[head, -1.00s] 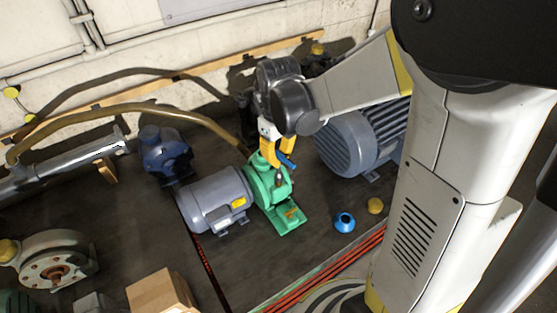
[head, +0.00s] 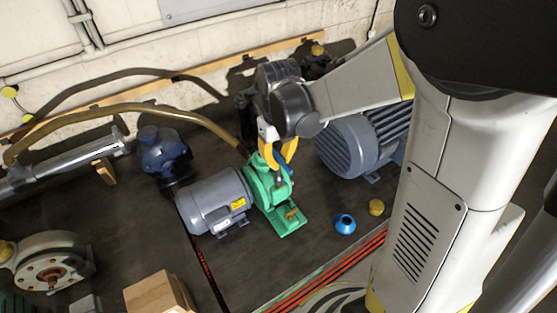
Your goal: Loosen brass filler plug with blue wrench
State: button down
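The green pump (head: 268,190) stands beside a grey motor (head: 215,195) near the middle of the head view. My gripper (head: 279,158), with yellow fingers, points down over the top of the green pump. Its fingertips are close to the pump housing, and contact cannot be made out. The blue wrench cannot be made out now. Whether the fingers are shut on it is hidden. The brass filler plug cannot be picked out under the fingers. A small brass-coloured part (head: 292,214) shows on the pump's green foot.
A large blue-grey motor (head: 347,147) stands right of the pump. A blue cone-shaped piece (head: 345,223) and a yellow knob (head: 376,207) lie on the dark bench in front. A dark blue pump (head: 163,153) stands left. A brown hose (head: 150,106) arches behind. A cardboard box (head: 157,292) is at front.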

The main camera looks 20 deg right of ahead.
jog(key=shift+f+b, duration=0.7)
jog(key=shift+f, duration=0.25)
